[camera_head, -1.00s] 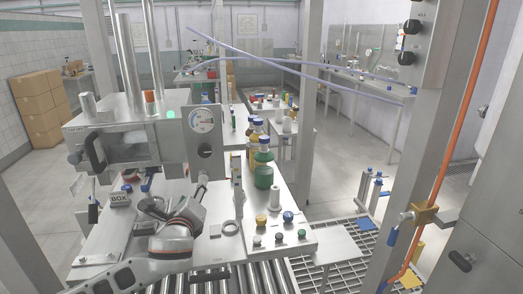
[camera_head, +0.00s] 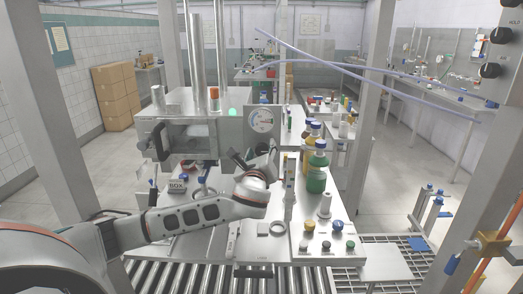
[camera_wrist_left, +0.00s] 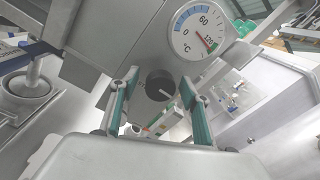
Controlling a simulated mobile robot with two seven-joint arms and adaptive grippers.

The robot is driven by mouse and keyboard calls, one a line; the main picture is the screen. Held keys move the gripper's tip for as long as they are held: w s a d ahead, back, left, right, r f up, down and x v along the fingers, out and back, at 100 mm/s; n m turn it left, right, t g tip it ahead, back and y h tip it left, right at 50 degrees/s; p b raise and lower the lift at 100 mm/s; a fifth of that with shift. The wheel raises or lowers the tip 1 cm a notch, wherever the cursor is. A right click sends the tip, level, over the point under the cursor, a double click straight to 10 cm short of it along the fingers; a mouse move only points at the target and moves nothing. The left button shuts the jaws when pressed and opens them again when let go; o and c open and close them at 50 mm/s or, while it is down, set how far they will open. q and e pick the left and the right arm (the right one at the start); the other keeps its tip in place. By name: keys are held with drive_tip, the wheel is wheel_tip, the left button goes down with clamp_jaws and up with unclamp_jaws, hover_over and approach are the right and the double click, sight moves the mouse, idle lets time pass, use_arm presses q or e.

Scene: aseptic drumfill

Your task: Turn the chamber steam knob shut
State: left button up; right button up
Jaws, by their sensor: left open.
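The steam knob (camera_wrist_left: 160,85) is a round black knob with a white pointer mark on the grey panel, below the temperature gauge (camera_wrist_left: 197,35). The gauge also shows in the head view (camera_head: 261,120), where the knob is hidden behind my gripper. My left gripper (camera_wrist_left: 158,92) is open, its two green-lined fingers on either side of the knob in the picture. Whether they touch it I cannot tell. In the head view the left gripper (camera_head: 258,165) is raised in front of the panel under the gauge. My right gripper is in neither view.
Green and amber bottles (camera_head: 317,172) stand just right of the gripper. A button panel (camera_head: 330,246) with coloured knobs is at the front right of the bench. A roller conveyor (camera_head: 200,276) runs along the front. More black knobs (camera_head: 497,35) are on a cabinet at upper right.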

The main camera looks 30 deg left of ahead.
use_arm(q)
drive_tip(key=shift+c, duration=0.5)
drive_tip(key=c, duration=1)
